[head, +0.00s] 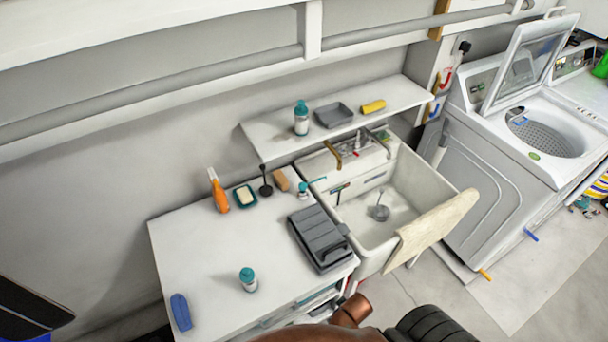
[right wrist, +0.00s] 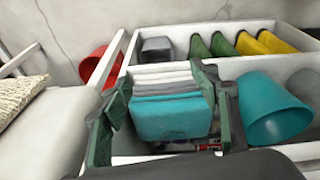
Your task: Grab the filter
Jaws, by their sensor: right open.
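I cannot pick out with certainty which thing is the filter. In the right wrist view, my right gripper (right wrist: 162,80) is open, with one dark green finger on each side of a stack of flat white and teal pieces (right wrist: 172,117). The stack sits in a white compartment unit (right wrist: 210,58). I cannot tell whether the fingers touch it. In the head view, a dark grey ribbed box (head: 318,238) lies on the white counter (head: 190,262), left of the sink. Neither gripper shows in the head view.
A teal cup (right wrist: 272,110) lies right of the right gripper; green and yellow items (right wrist: 222,44) and a red container (right wrist: 100,66) are nearby. The sink (head: 400,205) has a beige board (head: 432,230) over its front right edge. An open washing machine (head: 510,130) stands right.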

